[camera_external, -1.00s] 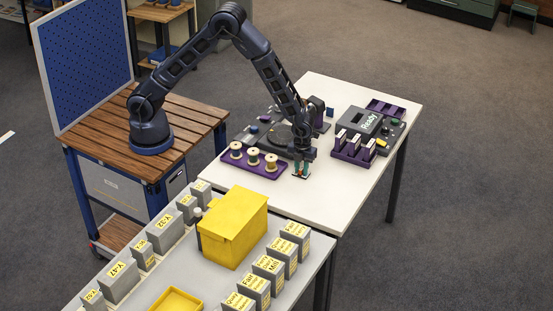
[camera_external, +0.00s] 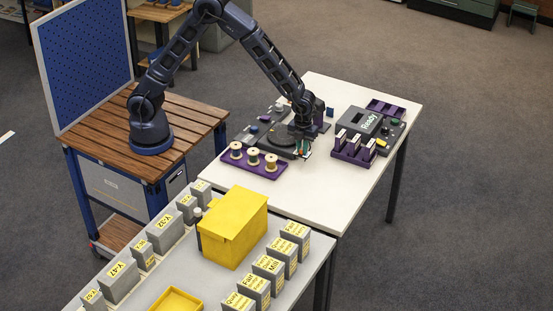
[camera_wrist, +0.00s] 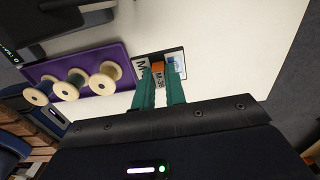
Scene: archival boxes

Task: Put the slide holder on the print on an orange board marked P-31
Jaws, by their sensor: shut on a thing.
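My gripper (camera_external: 303,153) is above the white table, close to the purple tray of spools. In the wrist view, its two green fingertips (camera_wrist: 159,88) are shut on a small dark holder (camera_wrist: 160,54) with an orange middle part. White labels on it seem to read "M" and "M-36", and a blue-and-white picture is at its right. I take it for the slide holder. The fingers hide part of it. I cannot make out any print on an orange board marked P-31 in either view.
The purple tray (camera_external: 259,169) holds 3 spools, beside a dark machine with a round plate (camera_external: 281,138). At right stand a "Ready" device (camera_external: 364,120) and a purple rack (camera_external: 352,155). A yellow box (camera_external: 234,229) and labelled grey boxes (camera_external: 166,230) fill the nearer table. The white table's front is clear.

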